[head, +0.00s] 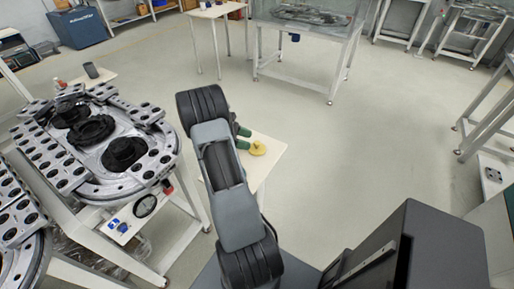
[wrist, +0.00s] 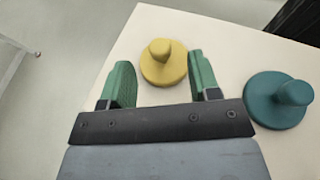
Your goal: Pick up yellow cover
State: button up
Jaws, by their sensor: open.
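The yellow cover (wrist: 164,66) is a round disc with a knob on top. It sits on a white table (wrist: 150,18) in the wrist view, between and a little beyond my fingertips. My gripper (wrist: 158,75) is open, with green fingers on either side, and nothing is held. In the head view the yellow cover (head: 257,148) shows at the small white table, just right of the green fingers (head: 242,138). My arm hides part of that table.
A teal cover (wrist: 280,100) of similar shape stands to the right on the same table. In the head view a ring track (head: 85,185) with black parts lies at the left. A glass-topped table (head: 300,55) stands at the back. Open floor (head: 370,150) lies right of the small table.

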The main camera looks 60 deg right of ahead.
aim_at(257, 142)
jog(key=p+x, duration=0.1)
jog(key=x, duration=0.4)
jog(key=c, duration=1)
jog(key=shift+o, duration=0.2)
jog(key=shift+w+r, duration=0.1)
